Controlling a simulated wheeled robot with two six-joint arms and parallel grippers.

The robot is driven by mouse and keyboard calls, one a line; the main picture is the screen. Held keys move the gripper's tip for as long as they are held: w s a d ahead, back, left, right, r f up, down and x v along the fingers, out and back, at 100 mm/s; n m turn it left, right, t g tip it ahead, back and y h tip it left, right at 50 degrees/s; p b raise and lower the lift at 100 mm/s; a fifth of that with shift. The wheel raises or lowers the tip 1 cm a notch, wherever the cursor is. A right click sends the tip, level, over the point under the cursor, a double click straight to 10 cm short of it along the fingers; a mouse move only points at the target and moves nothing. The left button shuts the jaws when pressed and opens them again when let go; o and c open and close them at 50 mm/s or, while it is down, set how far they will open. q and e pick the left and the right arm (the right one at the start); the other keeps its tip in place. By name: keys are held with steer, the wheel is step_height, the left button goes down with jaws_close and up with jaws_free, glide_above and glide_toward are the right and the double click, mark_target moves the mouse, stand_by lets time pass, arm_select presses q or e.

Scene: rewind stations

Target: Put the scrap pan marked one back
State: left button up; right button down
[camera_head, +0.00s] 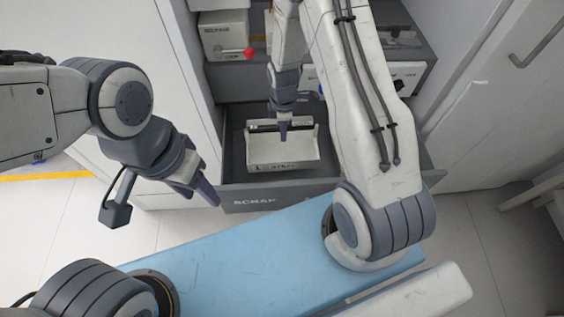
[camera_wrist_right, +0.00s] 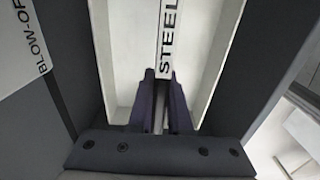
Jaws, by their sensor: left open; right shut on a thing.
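The scrap pan (camera_head: 283,150) is a white open tray with a dark bar along its far side. A label on its front edge seems to start with a one, and in the right wrist view the pan (camera_wrist_right: 205,85) reads STEEL. It is within the open grey drawer (camera_head: 240,193), whose front bears a partly legible word. I cannot tell whether it touches the drawer floor. My right gripper (camera_head: 283,132) reaches down at the pan's far side and is shut on it; its fingers (camera_wrist_right: 160,105) partly hide the grip. My left gripper (camera_head: 200,195) is open and empty, left of the drawer front.
Behind the drawer are a machine box with a red-knobbed lever (camera_head: 249,53) and grey cabinet walls. A blue-topped surface (camera_head: 235,260) lies in front of the drawer. A white door with a handle (camera_head: 535,45) stands at right.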

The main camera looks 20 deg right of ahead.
mark_target(283, 147)
step_height(283, 147, down, 9)
steer(key=shift+r, duration=0.15)
steer(key=shift+f, duration=0.45)
steer(key=c, duration=0.8)
jaws_free()
steer(key=shift+c, duration=0.2)
